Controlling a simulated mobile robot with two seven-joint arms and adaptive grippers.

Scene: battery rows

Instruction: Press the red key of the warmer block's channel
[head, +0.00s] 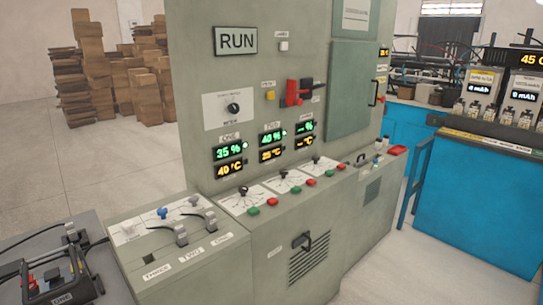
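A grey-green cabinet (190,90) carries three display pairs. The pair labelled ONE (230,160) reads 35 % and 40 °C. The pair labelled TWO (271,146) reads 40 % and 25 °C. The third pair (305,133) shows dashes. On the sloped ledge below are three dials, each with a green and a red key. The red keys are the left one (273,201), the middle one (311,182) and the right one (341,168). A black block labelled ONE (62,282) with red parts lies at the lower left. Neither gripper shows.
A lower console (165,262) with levers, labelled THREE, TWO, ONE, adjoins the cabinet's left. A sign (236,41) reads RUN. A red lever (294,92) sits above the displays. A blue bench (480,205) with meters stands right. Bare floor lies between cabinet and bench.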

